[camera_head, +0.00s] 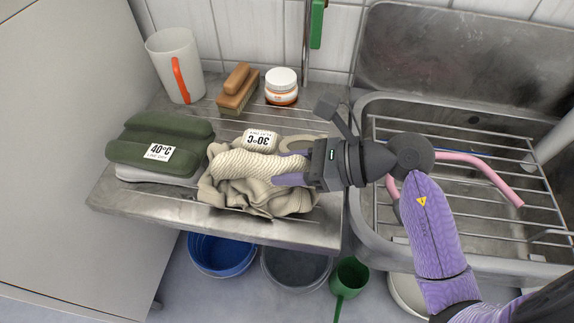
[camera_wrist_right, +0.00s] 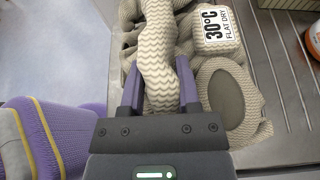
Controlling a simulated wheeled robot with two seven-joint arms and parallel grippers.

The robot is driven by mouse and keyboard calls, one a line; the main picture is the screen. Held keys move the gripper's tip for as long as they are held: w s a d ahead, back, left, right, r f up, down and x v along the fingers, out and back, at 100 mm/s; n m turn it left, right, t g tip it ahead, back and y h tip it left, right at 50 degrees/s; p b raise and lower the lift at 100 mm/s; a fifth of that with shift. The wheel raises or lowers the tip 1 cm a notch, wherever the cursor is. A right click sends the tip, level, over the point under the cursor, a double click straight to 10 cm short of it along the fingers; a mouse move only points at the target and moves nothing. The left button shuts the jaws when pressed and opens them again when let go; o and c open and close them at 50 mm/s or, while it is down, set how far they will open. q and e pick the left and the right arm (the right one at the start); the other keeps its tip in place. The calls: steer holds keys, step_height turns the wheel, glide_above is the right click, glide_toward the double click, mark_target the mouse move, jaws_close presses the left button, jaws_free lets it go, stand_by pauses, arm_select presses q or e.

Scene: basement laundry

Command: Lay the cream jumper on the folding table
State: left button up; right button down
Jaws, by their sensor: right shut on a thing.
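The cream jumper (camera_head: 262,188) lies crumpled on the metal drainboard beside the sink, with a white "30°C flat dry" tag (camera_head: 260,140) on it. My right gripper (camera_head: 290,167) comes in from the right, its purple fingers shut on a knitted fold of the jumper. In the right wrist view the fold of the jumper (camera_wrist_right: 157,60) runs between the two fingers of the gripper (camera_wrist_right: 160,95), and the tag shows beside it. The rest of the jumper still rests on the drainboard. My left gripper is not in view. No folding table can be made out.
A green folded garment (camera_head: 125,150) with a "40°C line dry" label lies left of the jumper. The sink (camera_head: 480,200) with a wire rack is right. Buckets (camera_head: 222,254) stand below.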

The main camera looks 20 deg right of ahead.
steer(key=shift+f, duration=0.15)
steer(key=shift+c, duration=1.6)
jaws_free()
